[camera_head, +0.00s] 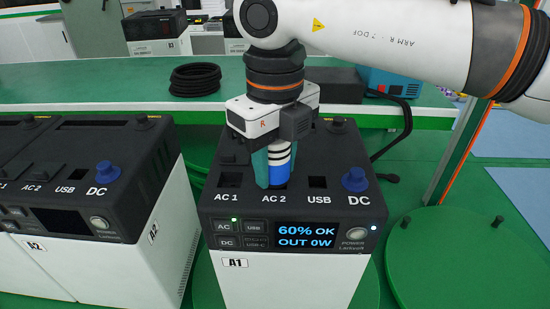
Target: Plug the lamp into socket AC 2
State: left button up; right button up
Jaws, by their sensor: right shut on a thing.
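My right gripper (273,172) points straight down over power station A1 (290,276). Its teal fingers are shut on a blue plug with white and black bands (279,165). The plug is upright, with its lower end at socket AC 2 (273,187). The fingers and plug cover most of that socket, so I cannot tell whether the plug is in it or just above. Socket AC 1 (229,181) to the left is empty. No lamp is identifiable. My left gripper is not in view.
Station A2 (60,262) stands close on the left. A blue DC knob (354,180) rises right of the USB port.

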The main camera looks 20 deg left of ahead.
jog(key=shift+f, duration=0.15)
jog(key=o, duration=1.2)
jog(key=shift+s, duration=0.1)
